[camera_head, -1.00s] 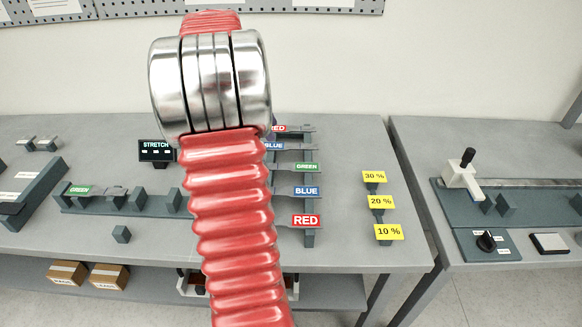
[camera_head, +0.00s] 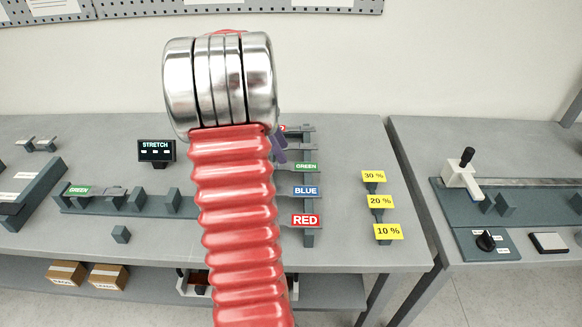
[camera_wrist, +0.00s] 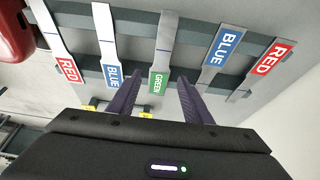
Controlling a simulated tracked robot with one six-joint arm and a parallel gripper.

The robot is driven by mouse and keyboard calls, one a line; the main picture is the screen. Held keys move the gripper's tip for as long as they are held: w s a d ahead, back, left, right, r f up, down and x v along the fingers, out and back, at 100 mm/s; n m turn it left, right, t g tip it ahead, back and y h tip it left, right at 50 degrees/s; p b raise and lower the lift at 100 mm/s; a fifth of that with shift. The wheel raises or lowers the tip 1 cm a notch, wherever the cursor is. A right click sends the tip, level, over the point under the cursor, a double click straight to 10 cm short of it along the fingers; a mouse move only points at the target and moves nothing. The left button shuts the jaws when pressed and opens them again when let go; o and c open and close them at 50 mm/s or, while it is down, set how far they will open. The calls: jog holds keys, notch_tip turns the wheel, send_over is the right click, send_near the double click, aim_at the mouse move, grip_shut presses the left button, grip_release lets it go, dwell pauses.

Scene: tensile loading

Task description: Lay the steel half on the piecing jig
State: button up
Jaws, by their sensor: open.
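Several flat grey metal pieces with coloured labels lie across a dark rack; a green-labelled one (camera_wrist: 160,50) is in the middle, flanked by blue (camera_wrist: 225,48) and red ones. I cannot tell which is the steel half. My gripper (camera_wrist: 158,80) is open, its purple fingers on either side of the green label in the wrist view, apparently empty. In the head view my gripper (camera_head: 279,148) is mostly hidden behind my arm, near the rack's far end. A long dark fixture with upright blocks (camera_head: 100,208), possibly the piecing jig, carries a green-labelled piece (camera_head: 78,190) at its left.
A STRETCH display (camera_head: 156,151) stands behind the fixture. Yellow percent signs (camera_head: 380,202) stand right of the rack. A small dark block (camera_head: 121,234) sits in front of the fixture. A second table at right holds a lever device (camera_head: 463,175).

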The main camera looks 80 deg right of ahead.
aim_at(290, 166)
jog(key=shift+x, duration=2.6)
jog(key=shift+w+f, duration=0.1)
jog(key=shift+f, duration=0.15)
grip_shut()
jog(key=shift+r, duration=0.15)
notch_tip(290, 166, up, 10)
jog(key=shift+r, duration=0.15)
dwell(0.4)
